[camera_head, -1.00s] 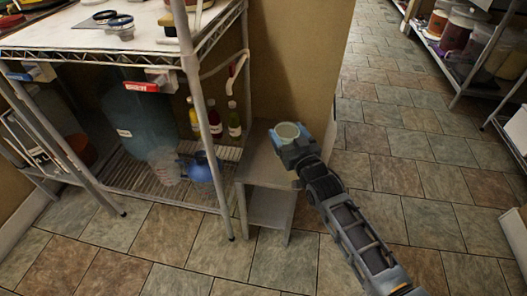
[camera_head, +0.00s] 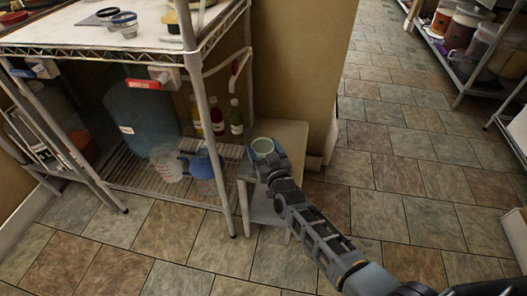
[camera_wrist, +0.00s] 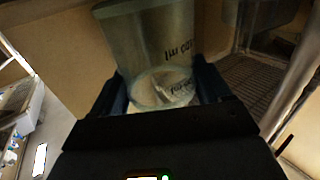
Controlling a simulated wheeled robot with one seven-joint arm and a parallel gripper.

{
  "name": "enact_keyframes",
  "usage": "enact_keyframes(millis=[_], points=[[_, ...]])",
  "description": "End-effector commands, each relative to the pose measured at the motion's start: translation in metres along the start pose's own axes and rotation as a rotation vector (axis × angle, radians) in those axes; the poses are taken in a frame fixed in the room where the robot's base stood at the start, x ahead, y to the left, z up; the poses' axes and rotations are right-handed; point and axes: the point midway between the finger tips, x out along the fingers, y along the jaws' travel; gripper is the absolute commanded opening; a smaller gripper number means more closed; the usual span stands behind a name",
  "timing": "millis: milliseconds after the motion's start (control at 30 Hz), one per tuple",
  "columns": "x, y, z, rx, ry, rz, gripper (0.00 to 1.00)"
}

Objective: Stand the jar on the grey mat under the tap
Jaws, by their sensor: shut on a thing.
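The jar (camera_head: 263,146) is clear and pale green, and its round open top faces up in the head view. It also shows large in the wrist view (camera_wrist: 150,35), with dark lettering on its side. My gripper (camera_head: 270,160) is shut on the jar, with one finger on each side. The jar is over the left part of a small stand (camera_head: 290,140); I cannot tell whether it touches the stand top. A tap with a red handle (camera_head: 235,67) is on a pipe at the rack's right side, above and left of the jar. I cannot make out a separate grey mat.
The wire rack (camera_head: 214,150) is close on the left, its post near my gripper. It holds a big blue container (camera_head: 140,115), bottles (camera_head: 236,118), a clear jug (camera_head: 167,160) and a blue jug (camera_head: 203,164). A tan wall (camera_head: 290,60) stands behind. The tiled floor is clear at right.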

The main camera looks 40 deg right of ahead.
Motion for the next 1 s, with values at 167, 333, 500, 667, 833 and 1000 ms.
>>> enact_keyframes(millis=[167,333,500,667,833,1000], points=[[0.0007,0.0000,0.0001,0.001,0.004,0.000,0.41],[0.0005,0.0001,0.0033,0.001,0.003,0.000,0.41],[0.0003,0.0002,0.0035,0.001,0.002,0.000,0.89],[0.0003,0.0002,0.0035,0.001,0.002,0.000,1.00],[0.0003,0.0002,0.0031,0.001,0.002,0.000,1.00],[-0.0067,0.0000,0.0005,0.000,0.000,-0.001,1.00]])
